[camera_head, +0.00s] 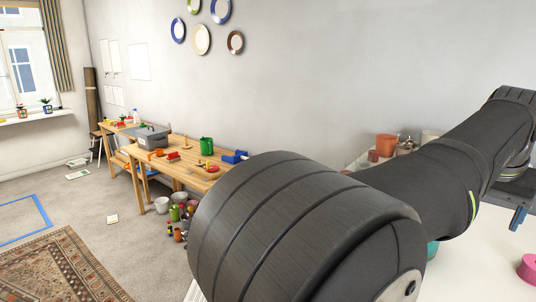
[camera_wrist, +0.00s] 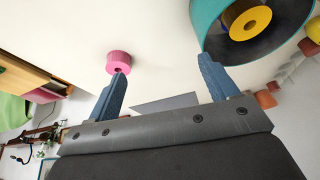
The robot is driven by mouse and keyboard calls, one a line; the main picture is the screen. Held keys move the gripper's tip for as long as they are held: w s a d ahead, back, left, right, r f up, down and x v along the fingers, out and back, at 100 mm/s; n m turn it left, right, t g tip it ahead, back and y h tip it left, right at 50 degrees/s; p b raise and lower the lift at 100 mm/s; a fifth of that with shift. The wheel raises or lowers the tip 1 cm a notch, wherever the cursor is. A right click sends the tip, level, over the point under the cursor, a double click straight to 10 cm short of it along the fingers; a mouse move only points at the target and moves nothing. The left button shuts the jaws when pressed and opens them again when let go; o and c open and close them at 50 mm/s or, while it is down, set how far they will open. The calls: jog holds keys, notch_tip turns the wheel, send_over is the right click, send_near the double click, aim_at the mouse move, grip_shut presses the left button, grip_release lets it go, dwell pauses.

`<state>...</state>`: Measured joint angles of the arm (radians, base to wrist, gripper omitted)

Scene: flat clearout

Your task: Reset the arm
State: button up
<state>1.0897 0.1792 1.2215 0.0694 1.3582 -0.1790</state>
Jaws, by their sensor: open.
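My gripper (camera_wrist: 163,82) shows in the wrist view with its two blue fingers wide apart and nothing between them. In the camera_head view, my dark arm fills the right half, and a blue finger of my gripper (camera_head: 518,217) shows at the right edge. In the wrist view, a pink roll (camera_wrist: 119,62) lies on the white surface beyond the left fingertip. A teal bowl-like container (camera_wrist: 209,25) with a yellow ring (camera_wrist: 250,22) in it is beyond the right fingertip. The arm hides much of the white surface in the camera_head view.
The white tabletop (camera_head: 470,275) is partly clear, with the pink roll (camera_head: 527,268) at its right edge. An orange pot (camera_head: 386,145) and other pots stand behind my arm. A wooden table (camera_head: 170,160) with toys and a green mug (camera_head: 207,146) stands farther left. A patterned rug (camera_head: 60,270) lies on the floor.

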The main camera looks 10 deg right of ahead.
jog(key=s+d+f+m+g, duration=0.1)
jog(key=s+d+m, duration=0.1)
jog(key=s, duration=0.5)
jog(key=s+d+f+m+g+h, duration=0.1)
jog(key=s+f+m, duration=0.15)
jog(key=s, duration=0.45)
jog(key=s+d+m+g, duration=0.1)
jog(key=s+d+m, duration=0.15)
jog(key=s, duration=0.45)
jog(key=w+f, duration=0.2)
jog(key=w, duration=0.1)
jog(key=w+d+f, duration=0.1)
jog(key=w, duration=0.1)
jog(key=w+f, duration=0.2)
jog(key=w, duration=0.1)
jog(key=shift+w+d+f, duration=0.3)
jog(key=shift+w+d, duration=0.05)
jog(key=shift+w+d+f, duration=0.1)
jog(key=shift+w+f, duration=0.2)
jog(key=shift+w, duration=0.15)
